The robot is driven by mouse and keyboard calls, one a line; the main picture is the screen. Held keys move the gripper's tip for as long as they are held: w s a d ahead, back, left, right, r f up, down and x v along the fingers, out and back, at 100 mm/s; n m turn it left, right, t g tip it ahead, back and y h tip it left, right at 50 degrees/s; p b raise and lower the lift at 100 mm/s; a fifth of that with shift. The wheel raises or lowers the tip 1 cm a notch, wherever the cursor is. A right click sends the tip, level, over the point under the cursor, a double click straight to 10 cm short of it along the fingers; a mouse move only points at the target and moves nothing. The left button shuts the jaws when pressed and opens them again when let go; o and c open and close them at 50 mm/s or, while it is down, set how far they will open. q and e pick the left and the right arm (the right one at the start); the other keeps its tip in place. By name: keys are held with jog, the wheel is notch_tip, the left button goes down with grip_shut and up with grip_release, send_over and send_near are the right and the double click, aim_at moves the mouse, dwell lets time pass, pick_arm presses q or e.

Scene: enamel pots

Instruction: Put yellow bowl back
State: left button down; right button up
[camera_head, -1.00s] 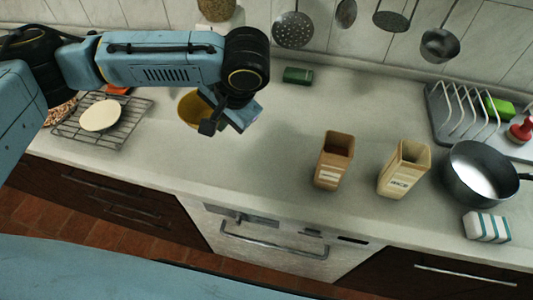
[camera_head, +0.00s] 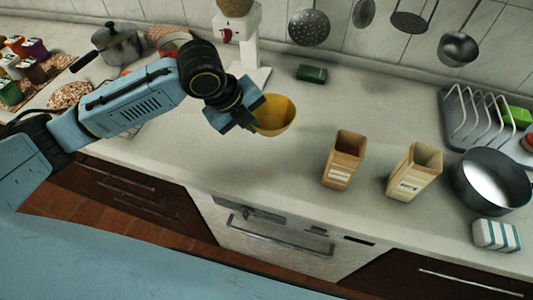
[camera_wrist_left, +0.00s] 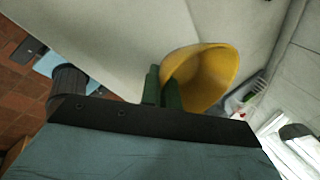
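The yellow bowl (camera_head: 277,116) is at my left gripper (camera_head: 254,125) in the head view, its opening tilted. It appears raised above the counter. In the left wrist view the yellow bowl (camera_wrist_left: 205,78) has its rim between the two dark green fingers of my left gripper (camera_wrist_left: 162,88), which look closed on it. My right gripper is in neither view.
Two tan boxes (camera_head: 343,160) (camera_head: 414,172) stand right of the bowl. A grey pot (camera_head: 491,182), a striped sponge (camera_head: 496,235) and a dish rack (camera_head: 474,122) are farther right. A green block (camera_head: 312,74) lies behind. The counter's middle front is clear.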

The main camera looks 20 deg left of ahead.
pick_arm(q)
jog(key=m, duration=0.1)
jog(key=a+m+g, duration=0.1)
jog(key=m, duration=0.1)
jog(key=w+m+h, duration=0.1)
jog(key=shift+a+f+m+g, duration=0.2)
jog(key=shift+f+m+g, duration=0.05)
jog(key=shift+m+g, duration=0.15)
notch_tip(320, 180, down, 10)
jog(key=shift+b, duration=0.35)
jog(key=shift+f, duration=0.1)
jog(key=c, duration=2)
grip_release()
jog(key=shift+a+f, duration=0.1)
jog(key=shift+c, duration=0.2)
jog(key=o, duration=0.4)
jog(key=v, duration=1.2)
jog(key=shift+p, duration=0.45)
